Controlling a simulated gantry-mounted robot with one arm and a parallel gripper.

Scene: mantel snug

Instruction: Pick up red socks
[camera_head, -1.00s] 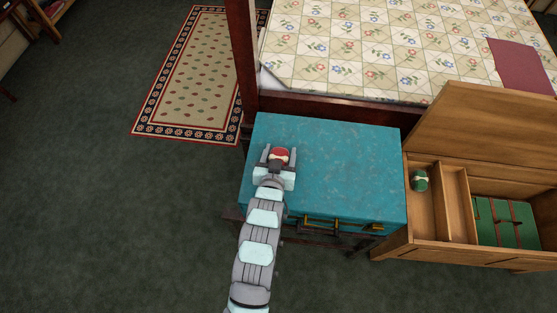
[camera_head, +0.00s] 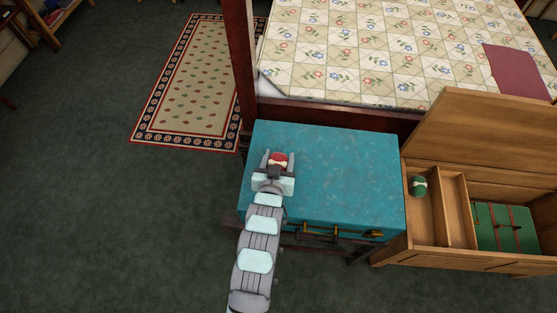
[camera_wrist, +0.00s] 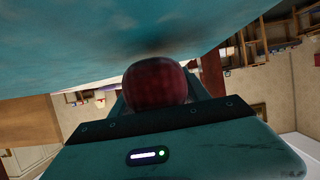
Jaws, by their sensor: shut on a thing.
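The red socks (camera_head: 278,160) are a rolled red bundle with a pale band, over the left part of the teal suitcase (camera_head: 340,180). My gripper (camera_head: 277,163) is shut on them, with one finger on each side. In the wrist view the red bundle (camera_wrist: 158,86) sits between the fingers, close against the teal surface (camera_wrist: 110,35). I cannot tell whether the bundle touches that surface.
A bed (camera_head: 380,50) lies behind. A rug (camera_head: 190,90) and clear floor are at left.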

